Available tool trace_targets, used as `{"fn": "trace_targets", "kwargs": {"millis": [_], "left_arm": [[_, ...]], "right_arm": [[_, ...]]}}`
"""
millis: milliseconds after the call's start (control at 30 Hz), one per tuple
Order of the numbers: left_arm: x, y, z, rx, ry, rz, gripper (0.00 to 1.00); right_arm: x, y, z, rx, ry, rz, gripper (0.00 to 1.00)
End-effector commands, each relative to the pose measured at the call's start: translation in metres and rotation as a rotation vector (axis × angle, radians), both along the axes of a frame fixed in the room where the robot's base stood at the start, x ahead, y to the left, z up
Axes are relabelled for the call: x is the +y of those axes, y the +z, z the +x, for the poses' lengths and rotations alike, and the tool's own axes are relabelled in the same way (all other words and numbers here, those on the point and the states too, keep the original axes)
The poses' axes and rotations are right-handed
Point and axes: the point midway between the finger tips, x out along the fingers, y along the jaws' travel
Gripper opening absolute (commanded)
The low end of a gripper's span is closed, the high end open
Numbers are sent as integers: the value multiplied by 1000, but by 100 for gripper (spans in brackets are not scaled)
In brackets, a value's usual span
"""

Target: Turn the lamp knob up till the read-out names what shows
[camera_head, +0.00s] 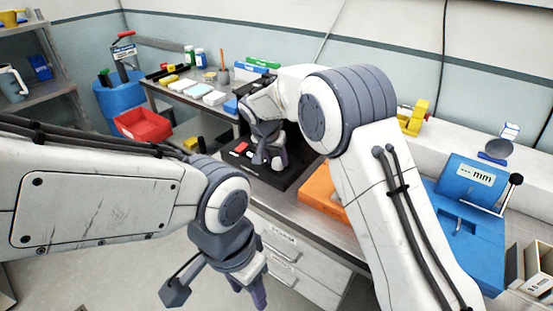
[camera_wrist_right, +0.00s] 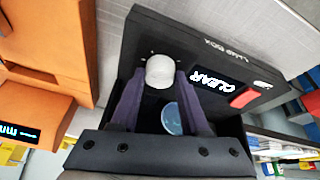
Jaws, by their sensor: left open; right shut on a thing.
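The black lamp box (camera_wrist_right: 215,50) fills the middle of the right wrist view, its lettering upside down. It also shows in the head view (camera_head: 289,181). The white round lamp knob (camera_wrist_right: 159,71) is between the fingertips of my right gripper (camera_wrist_right: 160,80), which is shut on it. The lit read-out (camera_wrist_right: 213,80) reads "CLEAR", upside down. A round blue window (camera_wrist_right: 171,118) shows between the fingers; no clear picture can be made out in it. In the head view my right gripper (camera_head: 268,158) is down at the box. My left gripper (camera_head: 247,284) is open and empty, low in front of the drawers.
A red block (camera_wrist_right: 244,97) sits beside the read-out. An orange box (camera_head: 323,190) stands close to the lamp box's right. A blue device marked "mm" (camera_head: 468,200) is farther right. Boxes and bottles crowd the bench's back left. A red bin (camera_head: 143,124) is left.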

Motion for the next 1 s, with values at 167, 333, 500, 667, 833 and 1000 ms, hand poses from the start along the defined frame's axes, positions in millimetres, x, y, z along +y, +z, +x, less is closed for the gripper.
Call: {"fn": "trace_targets", "kwargs": {"millis": [167,333,500,667,833,1000], "left_arm": [[0,0,0,0,0,0,50],[0,0,0,0,0,0,50],[0,-1,0,0,0,0,50],[0,-5,0,0,0,0,50],[0,-7,0,0,0,0,50],[0,-9,0,0,0,0,50]], "right_arm": [[-1,0,0,0,1,-2,76],[-1,0,0,0,1,-1,76],[1,6,-2,-1,1,0,76],[6,30,-10,-4,2,2,76],[12,62,-22,-5,1,1,76],[17,86,-31,-2,1,0,76]]}}
